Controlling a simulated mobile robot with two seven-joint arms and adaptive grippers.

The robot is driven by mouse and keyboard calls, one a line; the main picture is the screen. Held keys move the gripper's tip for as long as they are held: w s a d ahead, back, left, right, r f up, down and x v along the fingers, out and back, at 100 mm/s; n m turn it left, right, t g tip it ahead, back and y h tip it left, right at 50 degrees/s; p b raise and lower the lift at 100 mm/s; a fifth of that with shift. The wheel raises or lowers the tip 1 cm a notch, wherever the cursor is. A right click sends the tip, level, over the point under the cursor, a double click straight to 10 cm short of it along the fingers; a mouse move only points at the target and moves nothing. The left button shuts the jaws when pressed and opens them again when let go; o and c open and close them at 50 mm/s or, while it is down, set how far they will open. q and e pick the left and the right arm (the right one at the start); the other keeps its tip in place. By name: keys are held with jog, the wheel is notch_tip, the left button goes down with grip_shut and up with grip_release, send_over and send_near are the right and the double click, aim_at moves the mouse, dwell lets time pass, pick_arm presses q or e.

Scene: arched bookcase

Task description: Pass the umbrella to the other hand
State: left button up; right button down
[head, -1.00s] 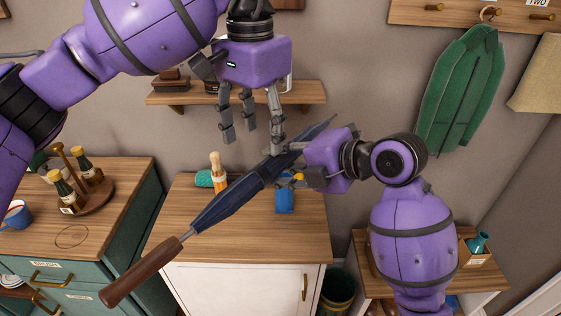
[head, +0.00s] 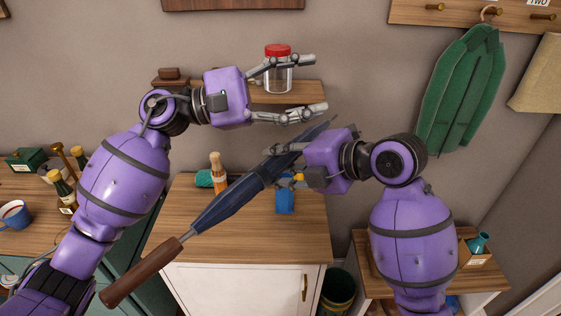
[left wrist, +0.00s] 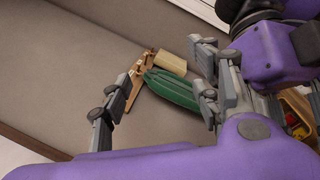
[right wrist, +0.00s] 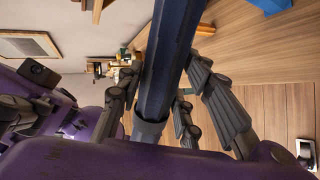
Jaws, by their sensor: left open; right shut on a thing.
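The umbrella (head: 232,199) is folded and dark blue, with a brown handle (head: 144,271) at lower left and its tip toward upper right in the head view. My right gripper (head: 272,166) is shut around its upper part and holds it slanted in the air. In the right wrist view, the blue umbrella (right wrist: 173,55) runs between the fingers of my right gripper (right wrist: 166,78). My left gripper (head: 319,84) is open and empty, above the umbrella's tip end and apart from it, fingers pointing right. Its spread fingers also show in the left wrist view.
A red-lidded jar (head: 278,72) on the wall shelf (head: 315,93) shows between my left fingers. A cabinet (head: 240,245) below carries a blue item (head: 284,203) and a wooden-topped object (head: 217,172). A green garment (head: 462,95) hangs at right. A bin (head: 338,291) stands beside the cabinet.

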pick_arm(q)
jog(key=w+a+f+n+t+y, duration=0.1)
jog(key=a+f+n+t, duration=0.55)
jog(key=n, duration=0.65)
jog(key=w+a+f+n+t+y, duration=0.15)
jog(key=a+f+n+t, duration=0.25)
jog(key=a+n+t, duration=0.6)
jog(key=s+a+f+n+t+y, duration=0.1)
jog(key=s+a+f+n+y, duration=0.15)
jog(key=f+n+y, duration=0.6)
jog(key=s+a+f+n+y, duration=0.2)
jog(key=a+f+n+y, duration=0.2)
jog(key=f+n, duration=0.9)
jog(key=s+a+f+n+g+y, duration=0.3)
jog(key=s+f+n+g+y, duration=0.15)
jog(key=s+f+n, duration=1)
jog(key=s+d+f+n+g, duration=0.1)
jog(key=s+f+n+g, duration=0.3)
jog(key=s+f, duration=0.9)
jog(key=shift+s+g, duration=0.8)
jog(key=shift+g, duration=0.1)
jog(key=shift+d, duration=0.1)
